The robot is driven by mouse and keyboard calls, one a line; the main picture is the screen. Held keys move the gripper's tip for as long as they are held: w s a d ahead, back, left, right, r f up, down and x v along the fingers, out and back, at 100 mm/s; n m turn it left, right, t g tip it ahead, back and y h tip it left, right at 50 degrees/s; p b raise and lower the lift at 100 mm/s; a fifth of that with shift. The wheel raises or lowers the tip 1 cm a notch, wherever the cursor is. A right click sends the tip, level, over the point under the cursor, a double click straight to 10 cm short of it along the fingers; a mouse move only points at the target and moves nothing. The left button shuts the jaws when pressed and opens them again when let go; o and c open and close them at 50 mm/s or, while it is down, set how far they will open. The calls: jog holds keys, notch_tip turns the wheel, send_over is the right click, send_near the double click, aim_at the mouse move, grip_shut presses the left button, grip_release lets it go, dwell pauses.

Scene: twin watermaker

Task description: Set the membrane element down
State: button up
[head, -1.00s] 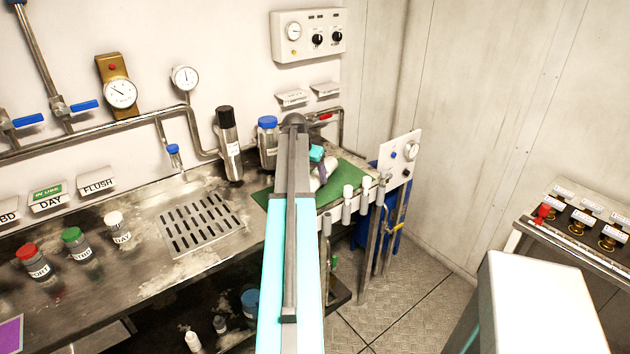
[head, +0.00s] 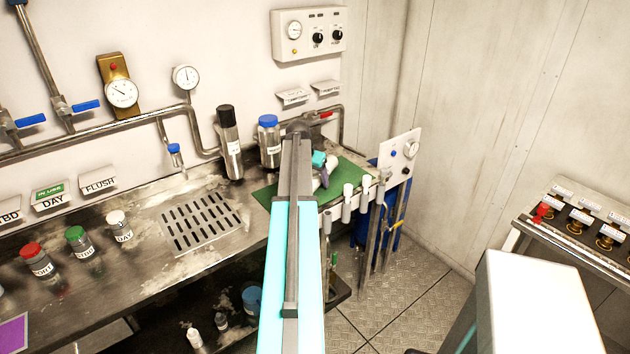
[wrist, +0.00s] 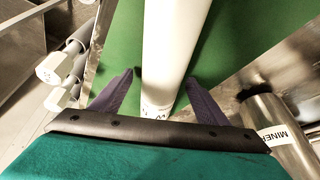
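The membrane element is a white cylinder (wrist: 172,50) lying along the green mat (wrist: 225,50) in the wrist view. In the head view the element (head: 333,167) shows only in part on the mat (head: 352,170), behind my arm and gripper. My gripper (wrist: 160,80) straddles the element, with one dark purple finger on each side. A strip of green shows between the left finger and the element; the right fingertip is close to its edge, and I cannot tell if it touches. In the head view my gripper (head: 322,174) is over the mat, with its teal body above.
A blue-capped bottle (head: 269,145) and a tall black-capped cylinder (head: 230,150) stand behind the mat. White-capped holders (head: 348,200) line the bench's front edge. A labelled metal cylinder (wrist: 268,125) is close to my gripper's right. A drain grate (head: 200,222) is left of the mat.

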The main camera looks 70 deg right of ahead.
jog(key=c, duration=1.6)
jog(key=shift+r, duration=0.2)
jog(key=shift+r+b, duration=1.35)
jog(key=shift+r, duration=3.5)
